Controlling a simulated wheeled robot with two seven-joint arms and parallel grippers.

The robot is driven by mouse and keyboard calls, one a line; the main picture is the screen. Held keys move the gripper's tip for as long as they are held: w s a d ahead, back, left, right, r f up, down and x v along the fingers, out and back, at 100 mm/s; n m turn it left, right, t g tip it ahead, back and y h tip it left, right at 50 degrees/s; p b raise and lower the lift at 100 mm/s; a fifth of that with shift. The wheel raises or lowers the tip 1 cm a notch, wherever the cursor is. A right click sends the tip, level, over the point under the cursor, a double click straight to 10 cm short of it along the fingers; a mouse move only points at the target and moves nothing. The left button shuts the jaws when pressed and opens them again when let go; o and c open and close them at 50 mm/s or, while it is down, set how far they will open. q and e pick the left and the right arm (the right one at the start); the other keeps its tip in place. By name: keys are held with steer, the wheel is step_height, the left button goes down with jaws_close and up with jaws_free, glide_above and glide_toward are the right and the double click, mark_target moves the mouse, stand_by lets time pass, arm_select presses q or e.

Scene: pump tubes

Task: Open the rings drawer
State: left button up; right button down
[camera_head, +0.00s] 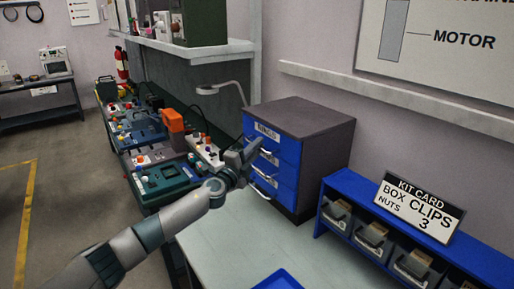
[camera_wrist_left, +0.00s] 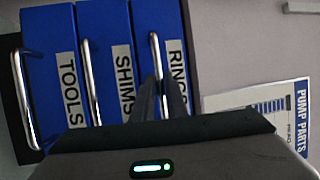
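The rings drawer (camera_head: 285,148) is the top drawer of a blue-fronted cabinet with a dark grey body, and it looks closed. In the left wrist view its RINGS label and front (camera_wrist_left: 172,28) stand sideways at the right of the drawers. Its silver bar handle (camera_wrist_left: 154,50) runs down to my left gripper (camera_wrist_left: 160,82). The dark fingers are a little apart, with the handle running between them; I cannot tell whether they touch it. In the head view my left gripper (camera_head: 246,153) is at the front of the upper drawers. My right gripper is out of view.
The SHIMS drawer (camera_wrist_left: 104,20) and TOOLS drawer (camera_wrist_left: 48,20) with similar handles lie beside it. A blue bin shelf (camera_head: 345,184) with a kit card (camera_head: 418,207) stands right. A cluttered bench (camera_head: 165,180) is left. The pale tabletop (camera_head: 235,240) before the cabinet is mostly clear.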

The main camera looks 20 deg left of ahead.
arm_select(q)
jaws_close()
steer(key=shift+s+a, duration=0.1)
steer(key=s+a, duration=1.1)
steer(key=s, duration=0.4)
steer(key=shift+a+b, duration=0.35)
steer(key=o, duration=0.6)
jaws_free()
steer(key=shift+c, duration=0.2)
